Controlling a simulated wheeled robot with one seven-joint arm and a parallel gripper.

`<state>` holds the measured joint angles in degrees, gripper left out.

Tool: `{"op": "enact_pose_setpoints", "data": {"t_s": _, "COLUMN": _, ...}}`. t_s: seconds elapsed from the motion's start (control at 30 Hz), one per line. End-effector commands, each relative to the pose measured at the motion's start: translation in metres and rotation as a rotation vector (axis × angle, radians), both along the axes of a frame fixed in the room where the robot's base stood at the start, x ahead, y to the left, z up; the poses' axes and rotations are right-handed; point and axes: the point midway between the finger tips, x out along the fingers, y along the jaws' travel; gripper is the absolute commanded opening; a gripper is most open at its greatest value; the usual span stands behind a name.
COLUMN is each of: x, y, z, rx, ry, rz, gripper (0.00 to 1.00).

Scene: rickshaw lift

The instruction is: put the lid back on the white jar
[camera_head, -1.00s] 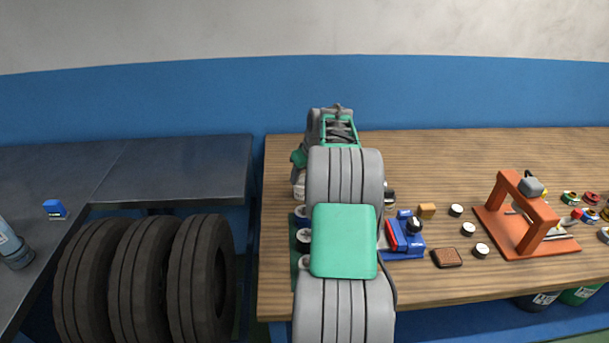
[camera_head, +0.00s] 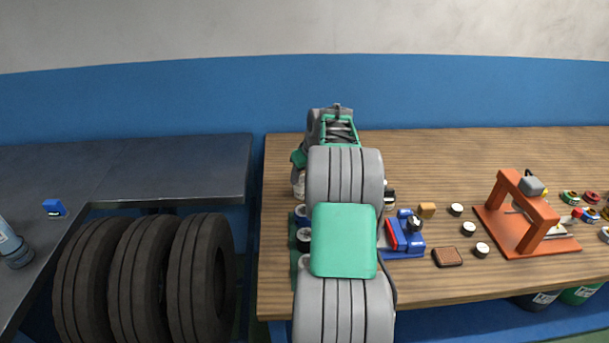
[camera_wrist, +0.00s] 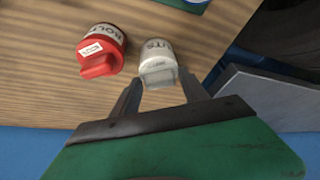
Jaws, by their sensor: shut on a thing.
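Whether the lid is seated or just above the rim I cannot tell. In the head view my arm hides the gripper, and only a sliver of a pale jar (camera_head: 298,185) shows to its left.
The bench edge and a grey slab (camera_wrist: 265,95) lie near my gripper's right. A blue device (camera_head: 405,238), a brown block (camera_head: 447,257) and an orange press (camera_head: 525,220) stand right of my arm.

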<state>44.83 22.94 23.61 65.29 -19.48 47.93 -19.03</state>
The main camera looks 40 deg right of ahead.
Motion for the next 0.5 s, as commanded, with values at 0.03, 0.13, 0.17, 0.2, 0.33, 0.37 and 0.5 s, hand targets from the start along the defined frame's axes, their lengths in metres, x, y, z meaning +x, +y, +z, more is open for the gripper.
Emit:
{"op": "enact_pose_setpoints", "data": {"t_s": 0.03, "x": 0.0, "y": -0.0001, "z": 0.0001, "rx": 0.0, "ry": 0.0, "rz": 0.0, "gripper": 0.53}}
{"op": "enact_pose_setpoints", "data": {"t_s": 0.13, "x": 0.0, "y": -0.0001, "z": 0.0002, "rx": 0.0, "ry": 0.0, "rz": 0.0, "gripper": 0.61}}
{"op": "enact_pose_setpoints", "data": {"t_s": 0.17, "x": 0.0, "y": -0.0001, "z": 0.0002, "rx": 0.0, "ry": 0.0, "rz": 0.0, "gripper": 0.64}}
{"op": "enact_pose_setpoints", "data": {"t_s": 0.2, "x": 0.0, "y": -0.0001, "z": 0.0002, "rx": 0.0, "ry": 0.0, "rz": 0.0, "gripper": 0.67}}
{"op": "enact_pose_setpoints", "data": {"t_s": 0.33, "x": 0.0, "y": -0.0001, "z": 0.0002, "rx": 0.0, "ry": 0.0, "rz": 0.0, "gripper": 0.78}}
{"op": "enact_pose_setpoints", "data": {"t_s": 0.37, "x": 0.0, "y": 0.0, "z": 0.0002, "rx": 0.0, "ry": 0.0, "rz": 0.0, "gripper": 0.78}}
{"op": "enact_pose_setpoints", "data": {"t_s": 0.5, "x": 0.0001, "y": 0.0, "z": 0.0001, "rx": 0.0, "ry": 0.0, "rz": 0.0, "gripper": 0.78}}
